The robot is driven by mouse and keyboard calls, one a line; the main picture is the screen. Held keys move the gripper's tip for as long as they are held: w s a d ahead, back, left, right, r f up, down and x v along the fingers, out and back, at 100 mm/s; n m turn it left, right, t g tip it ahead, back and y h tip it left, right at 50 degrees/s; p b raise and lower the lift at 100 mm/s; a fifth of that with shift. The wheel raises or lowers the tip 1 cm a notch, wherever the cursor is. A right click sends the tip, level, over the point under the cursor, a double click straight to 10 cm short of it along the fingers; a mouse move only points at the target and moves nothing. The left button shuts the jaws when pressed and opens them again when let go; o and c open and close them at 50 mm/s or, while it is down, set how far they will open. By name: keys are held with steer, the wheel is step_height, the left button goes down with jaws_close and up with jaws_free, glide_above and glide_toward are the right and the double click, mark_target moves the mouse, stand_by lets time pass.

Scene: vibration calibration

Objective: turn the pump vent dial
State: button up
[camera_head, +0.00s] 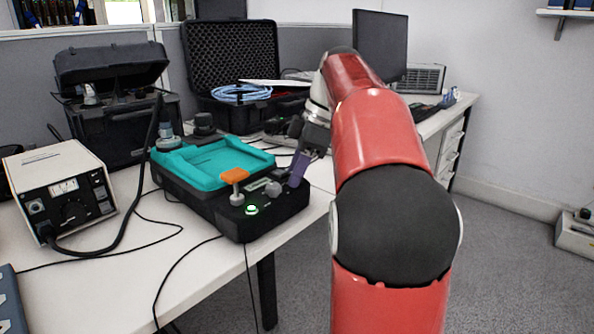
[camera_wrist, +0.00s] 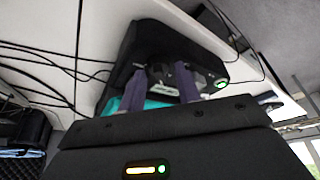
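The pump unit (camera_head: 222,210) is a black case with a teal top, on the white table. Its front right panel carries an orange-topped knob (camera_head: 235,177), a small grey knob (camera_head: 273,188) and a green-lit button (camera_head: 251,210). None is legibly labelled, so I cannot tell which one is the vent dial. My gripper (camera_head: 298,170) has purple fingers and hangs beside the panel's right end, close to the grey knob. In the wrist view, the fingers (camera_wrist: 161,88) are apart with a gap between them, over the panel. The green button also shows there (camera_wrist: 221,83), to their right.
A white power supply (camera_head: 62,188) stands at left, with black cables across the table. An open black case (camera_head: 232,70) with a coiled blue cable (camera_head: 240,93) is behind the pump, and a second black case (camera_head: 112,100) is at back left.

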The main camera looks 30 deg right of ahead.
steer(key=c, duration=0.7)
steer(key=shift+m, duration=0.3)
steer(key=m+t, duration=0.1)
steer(key=m, duration=0.2)
steer(key=shift+m+t+h, duration=0.3)
steer(key=shift+h, duration=0.1)
steer(key=m, duration=0.2)
steer(key=m+h, duration=0.1)
steer(key=m, duration=0.1)
steer(key=shift+s+a+m+t+h, duration=0.1)
steer(key=shift+a+m+t+h, duration=0.05)
steer(key=shift+m+t+h, duration=0.2)
steer(key=m+h, duration=0.1)
steer(key=m, duration=0.1)
steer(key=m+h+p, duration=0.1)
steer(key=m, duration=0.2)
steer(key=shift+r+t, duration=0.1)
steer(key=shift+t, duration=0.15)
steer(key=shift+m+h+p, duration=0.55)
steer(key=shift+m+h, duration=0.1)
steer(key=shift+m, duration=1.3)
steer(key=shift+a, duration=0.1)
